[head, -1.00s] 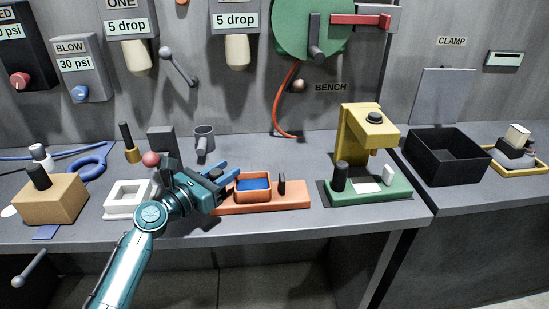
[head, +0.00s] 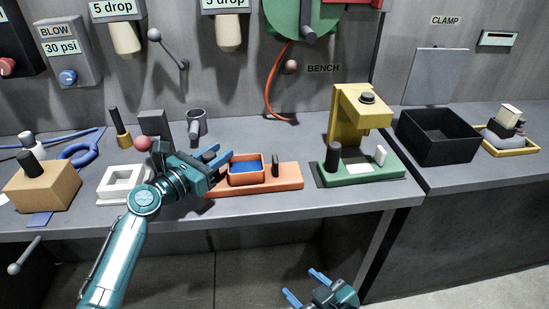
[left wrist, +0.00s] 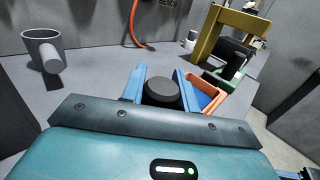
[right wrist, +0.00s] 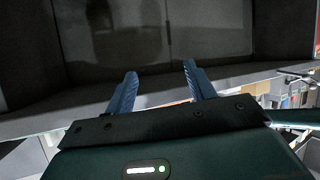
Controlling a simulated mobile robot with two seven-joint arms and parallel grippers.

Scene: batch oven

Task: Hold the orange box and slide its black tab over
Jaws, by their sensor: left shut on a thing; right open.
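The orange box (head: 292,179) lies on the bench, an open orange tray with a blue inside (head: 247,169) on a flat orange base. The black tab (head: 275,166) stands upright on the base, right of the tray. My left gripper (head: 216,166) is at the left end of the box, shut on a round black knob (left wrist: 160,93), which sits between the fingers in the left wrist view. The box's orange rim (left wrist: 212,88) shows just beyond. My right gripper (head: 303,286) is open and empty, low in front of the bench and below its top. It also shows in the right wrist view (right wrist: 160,70).
A yellow and green press (head: 346,105) stands right of the box, with a black bin (head: 437,136) beyond. Left of my left arm are a white square frame (head: 118,184) and a tan block (head: 40,186). A grey cup (head: 196,122) stands behind.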

